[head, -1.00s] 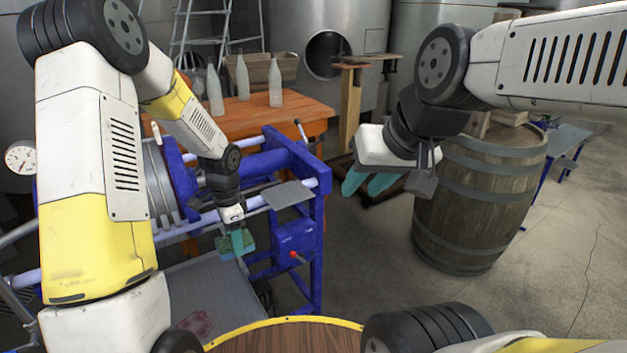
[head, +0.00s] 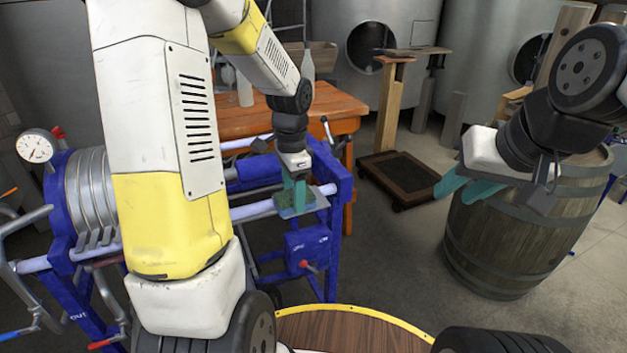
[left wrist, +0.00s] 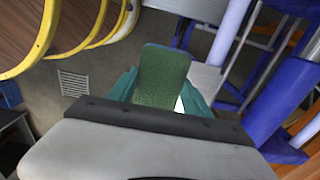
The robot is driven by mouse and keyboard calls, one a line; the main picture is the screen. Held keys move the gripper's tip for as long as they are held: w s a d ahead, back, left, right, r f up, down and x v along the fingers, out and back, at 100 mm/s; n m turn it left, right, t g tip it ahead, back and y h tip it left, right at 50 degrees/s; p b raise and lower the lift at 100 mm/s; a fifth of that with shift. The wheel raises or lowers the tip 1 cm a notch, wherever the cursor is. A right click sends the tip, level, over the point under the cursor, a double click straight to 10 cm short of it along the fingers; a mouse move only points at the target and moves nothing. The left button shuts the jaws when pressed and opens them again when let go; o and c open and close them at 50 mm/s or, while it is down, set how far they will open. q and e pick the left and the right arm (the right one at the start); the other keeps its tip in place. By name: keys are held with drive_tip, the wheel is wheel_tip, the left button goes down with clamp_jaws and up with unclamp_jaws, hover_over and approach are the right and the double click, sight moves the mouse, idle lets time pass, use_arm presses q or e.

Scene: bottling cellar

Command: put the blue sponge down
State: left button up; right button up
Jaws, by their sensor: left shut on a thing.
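The sponge (head: 284,212) is in my left gripper (head: 296,190), between its teal fingers. In the head view the sponge is in front of or over the small grey plate (head: 319,202) on the blue press. I cannot tell whether it touches the plate. My right gripper (head: 466,190) is open and empty, with its two teal fingers apart, in front of the barrel.
The blue press frame (head: 338,235) with its rails stands around the left gripper. Behind it is an orange wooden table (head: 340,105) with bottles. A barrel (head: 520,235) stands at the right.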

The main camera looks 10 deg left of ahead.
use_arm(q)
drive_tip(key=w, duration=0.7)
drive_tip(key=shift+w+f, duration=0.35)
drive_tip(key=shift+f, duration=1.75)
drive_tip(key=shift+f, duration=0.1)
drive_tip(key=o, duration=1.3)
drive_tip(key=shift+f, duration=0.1)
